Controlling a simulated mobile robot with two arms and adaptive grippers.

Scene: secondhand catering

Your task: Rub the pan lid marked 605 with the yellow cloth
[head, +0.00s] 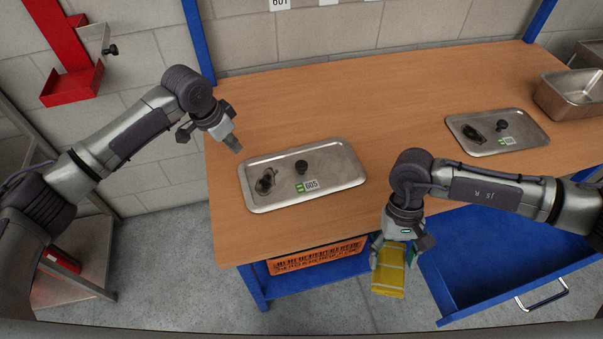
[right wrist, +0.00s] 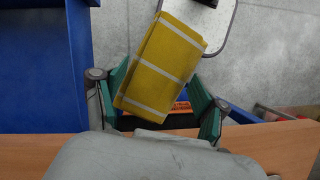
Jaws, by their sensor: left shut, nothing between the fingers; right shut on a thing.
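A steel pan lid (head: 340,168) lies flat on the wooden table near its front left. It has a black knob, a dark stain at its left, and a green and white label whose number looks like 605 but is small. My right gripper (head: 391,262) is shut on the folded yellow cloth (head: 389,280), in front of the table's front edge, to the right of and nearer than the lid. The cloth, with white stripes, also shows between the green finger pads in the right wrist view (right wrist: 160,70). My left gripper (head: 236,146) is shut and empty, above and left of the lid.
A second stained lid (head: 515,125), its label too small to read, lies further right. A steel pan (head: 570,95) stands at the right. A blue drawer (head: 480,250) is open below the right arm. An orange crate (head: 318,257) sits under the table. The table's back middle is clear.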

